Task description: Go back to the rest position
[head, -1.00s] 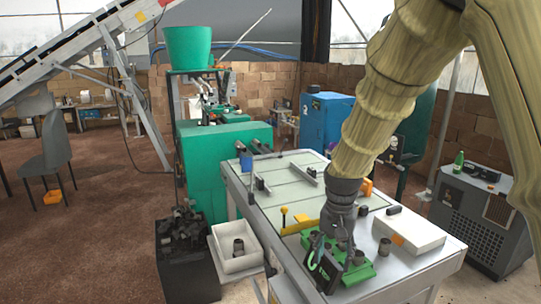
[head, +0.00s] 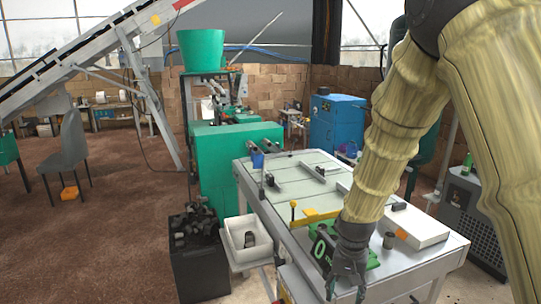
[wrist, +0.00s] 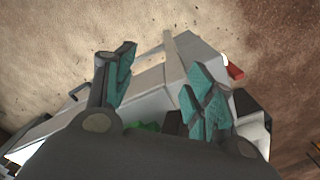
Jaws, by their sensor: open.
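My gripper (head: 345,284) hangs at the front edge of the grey work table (head: 290,172) in the head view, pointing down. In the wrist view its two teal-padded fingers (wrist: 157,95) are spread apart with nothing between them. The table's edge and the floor show beyond them. A green fixture (head: 372,258) sits on the table behind my gripper and is partly hidden by it. A dark cylindrical plug (head: 389,241) stands to the right of my gripper.
A white box (head: 418,228) lies on the table's right side. A white bin (head: 234,246) holding a dark plug and a black crate (head: 194,262) of dark pieces stand left of the table. A green machine (head: 235,150) stands behind.

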